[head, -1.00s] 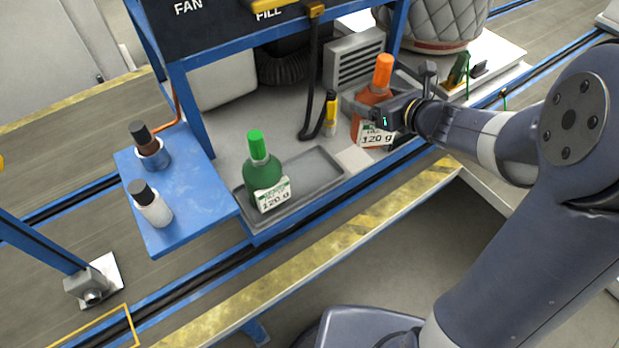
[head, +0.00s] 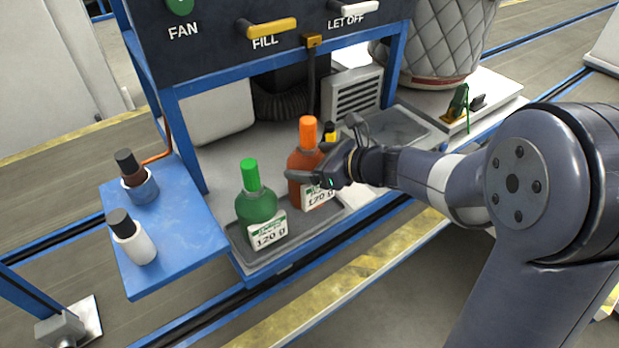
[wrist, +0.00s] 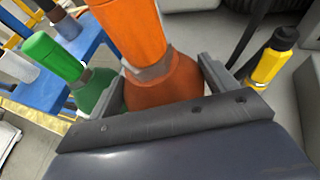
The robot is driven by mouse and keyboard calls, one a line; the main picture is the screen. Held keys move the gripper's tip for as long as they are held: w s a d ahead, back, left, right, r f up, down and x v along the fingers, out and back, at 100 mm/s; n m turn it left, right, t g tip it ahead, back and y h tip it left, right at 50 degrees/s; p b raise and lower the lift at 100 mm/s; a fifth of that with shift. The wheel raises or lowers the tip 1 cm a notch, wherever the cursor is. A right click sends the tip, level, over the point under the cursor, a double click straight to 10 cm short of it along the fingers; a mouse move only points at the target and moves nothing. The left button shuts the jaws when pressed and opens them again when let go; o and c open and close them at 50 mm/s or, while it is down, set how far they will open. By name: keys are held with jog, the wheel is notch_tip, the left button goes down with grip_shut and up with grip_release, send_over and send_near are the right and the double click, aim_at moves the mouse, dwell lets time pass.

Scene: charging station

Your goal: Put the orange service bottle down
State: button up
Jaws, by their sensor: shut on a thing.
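The orange service bottle (head: 304,163) has an orange cap and a white label reading 120 g. My gripper (head: 318,178) is shut on its body and holds it upright at the right end of the grey tray (head: 243,266). In the wrist view the orange bottle (wrist: 160,80) stands between the two jaws. I cannot tell whether its base touches the tray. A green bottle (head: 257,208) with its own 120 g label stands on the tray, just left of the orange one.
A yellow bottle with a black cap (wrist: 270,62) stands behind my gripper. A second grey tray (head: 425,135) lies empty to the right. The panel with handles (head: 265,40) hangs above.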

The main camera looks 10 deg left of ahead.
jog(key=shift+f+b, duration=0.35)
jog(key=shift+f, duration=1.45)
jog(key=shift+f, duration=0.2)
jog(key=o, duration=1.7)
jog(key=shift+o, duration=0.2)
jog(key=shift+r, duration=0.15)
jog(key=shift+d+r, duration=0.15)
jog(key=shift+d, duration=0.15)
jog(key=v, duration=1.1)
jog(key=shift+d, duration=0.2)
